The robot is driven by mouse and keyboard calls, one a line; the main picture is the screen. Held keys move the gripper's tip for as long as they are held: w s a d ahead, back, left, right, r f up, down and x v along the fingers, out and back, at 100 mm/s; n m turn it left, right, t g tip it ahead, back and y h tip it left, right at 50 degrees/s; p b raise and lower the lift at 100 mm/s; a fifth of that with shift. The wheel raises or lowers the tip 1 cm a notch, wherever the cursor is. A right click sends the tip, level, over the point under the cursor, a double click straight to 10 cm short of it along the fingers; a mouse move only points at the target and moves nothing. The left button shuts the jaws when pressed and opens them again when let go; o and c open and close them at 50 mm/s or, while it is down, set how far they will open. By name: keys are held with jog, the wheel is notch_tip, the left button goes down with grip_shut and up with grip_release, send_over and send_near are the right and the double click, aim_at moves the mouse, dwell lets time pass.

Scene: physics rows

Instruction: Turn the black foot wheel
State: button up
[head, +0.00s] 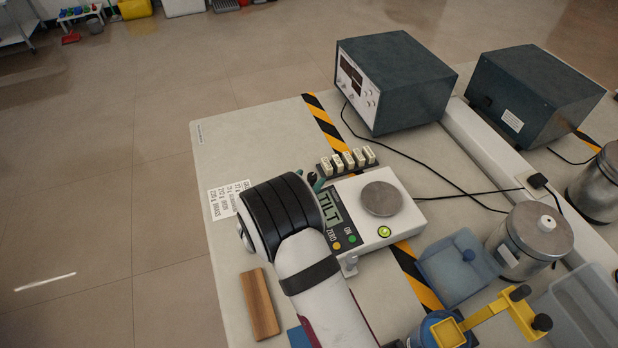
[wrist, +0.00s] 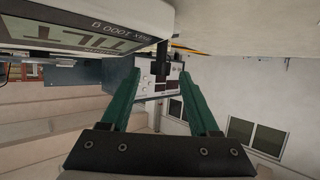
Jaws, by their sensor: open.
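The bench scale (head: 352,238) stands on the table, its display reading TILT. It also shows upside down along the top left of the wrist view (wrist: 85,32). A small black part, which looks like the foot wheel (wrist: 161,66), sits at the scale's corner in the wrist view. My gripper has teal fingers; it is open (wrist: 161,78), with the black part between the tips in that view. I cannot tell whether either finger touches it. In the head view my arm hides most of the gripper (head: 310,179) at the scale's far left corner, and the wheel is hidden.
A rack of small labelled blocks (head: 346,161) stands close behind the gripper. A dark instrument box (head: 400,85) is farther back, with cables across the table. A wooden block (head: 259,303) lies at the left. A blue tray (head: 450,280) and steel canister (head: 535,240) stand right of the scale.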

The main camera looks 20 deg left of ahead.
jog(key=shift+w+f, duration=0.2)
jog(key=shift+w, duration=0.3)
grip_shut()
jog(key=shift+d+n+y, duration=0.1)
jog(key=shift+n+y, duration=0.7)
jog(key=shift+y, duration=0.1)
grip_release()
jog(key=shift+s, duration=0.1)
jog(key=v, duration=1.5)
jog(key=shift+s, duration=0.3)
